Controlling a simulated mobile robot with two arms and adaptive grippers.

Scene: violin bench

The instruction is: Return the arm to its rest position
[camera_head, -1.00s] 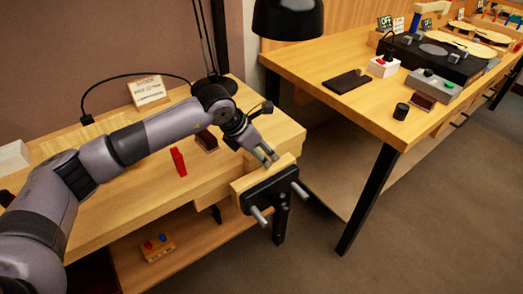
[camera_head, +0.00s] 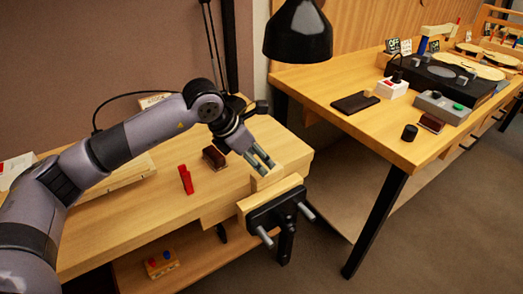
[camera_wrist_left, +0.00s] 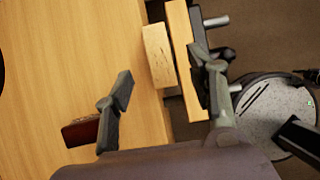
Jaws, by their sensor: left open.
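My left gripper (camera_head: 259,164) is open and empty, above the front right corner of the near bench (camera_head: 150,215). It hangs over the wooden jaws of the vise (camera_head: 277,211). In the left wrist view its two fingers (camera_wrist_left: 160,95) are spread apart, with a pale wood block (camera_wrist_left: 158,56) beyond them beside the vise jaw (camera_wrist_left: 186,60). My left arm reaches across the bench from the left in the head view. My right gripper is not in view.
A red clamp-like piece (camera_head: 186,180) and a dark brown block (camera_head: 214,157) sit on the near bench. A black lamp (camera_head: 298,35) hangs behind. A second bench (camera_head: 375,125) at right holds a black cylinder (camera_head: 409,132) and several devices. A gap of floor separates the benches.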

